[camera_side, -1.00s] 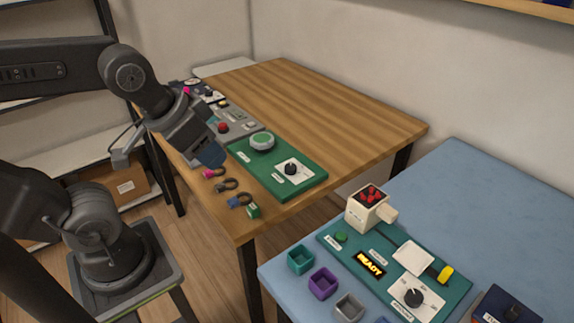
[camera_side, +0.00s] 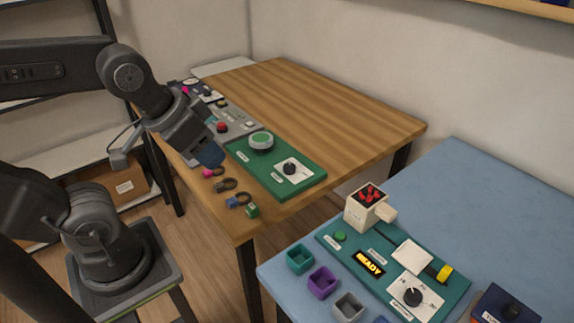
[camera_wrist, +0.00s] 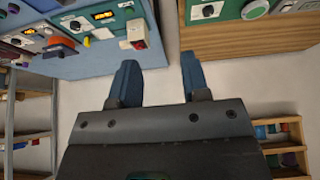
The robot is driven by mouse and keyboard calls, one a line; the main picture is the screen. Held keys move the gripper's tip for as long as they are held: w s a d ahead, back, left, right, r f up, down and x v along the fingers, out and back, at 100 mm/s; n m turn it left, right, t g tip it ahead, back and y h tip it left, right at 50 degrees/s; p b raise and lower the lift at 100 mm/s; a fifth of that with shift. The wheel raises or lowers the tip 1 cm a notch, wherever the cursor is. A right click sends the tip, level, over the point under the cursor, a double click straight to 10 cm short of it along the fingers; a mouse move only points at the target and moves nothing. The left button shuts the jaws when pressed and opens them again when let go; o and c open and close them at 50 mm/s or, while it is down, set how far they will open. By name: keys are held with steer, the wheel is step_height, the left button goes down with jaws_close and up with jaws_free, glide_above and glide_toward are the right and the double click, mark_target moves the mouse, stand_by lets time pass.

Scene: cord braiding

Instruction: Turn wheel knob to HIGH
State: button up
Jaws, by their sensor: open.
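One black knob (camera_side: 290,169) sits on a white plate on the green panel (camera_side: 262,178) of the wooden table. Another black knob (camera_side: 412,297) sits on a white dial plate on the teal panel (camera_side: 455,291) of the blue table. A round grey-and-green wheel (camera_side: 261,142) is also on the green panel. My gripper (camera_side: 209,155) hangs left of that wheel, apart from it. In the wrist view my gripper (camera_wrist: 159,58) is open and empty.
Several padlock-like pieces (camera_side: 227,185) lie along the wooden table's near edge. A grey panel with a red button (camera_side: 222,127) is behind my gripper. A cream box with a red top (camera_side: 368,207) and open cups (camera_side: 322,283) are at the blue table. The wooden table's far side is clear.

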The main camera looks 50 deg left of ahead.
steer(key=shift+o, duration=0.3)
steer(key=shift+o, duration=0.9)
steer(key=shift+w+r, duration=0.1)
steer(key=shift+w, duration=0.1)
steer(key=shift+o, duration=0.9)
steer(key=w+a+r+n+g, duration=0.1)
steer(key=w+n, duration=0.3)
steer(key=w, duration=0.4)
steer(key=shift+w+a+r+n+g, duration=0.15)
steer(key=shift+w+a+n+g, duration=0.2)
steer(key=shift+a, duration=0.4)
steer(key=n+g, duration=0.4)
steer(key=n, duration=0.8)
glide_above(290, 166)
step_height(290, 166, down, 14)
step_height(290, 166, down, 14)
steer(key=shift+d+f, duration=0.1)
steer(key=shift+f, duration=0.1)
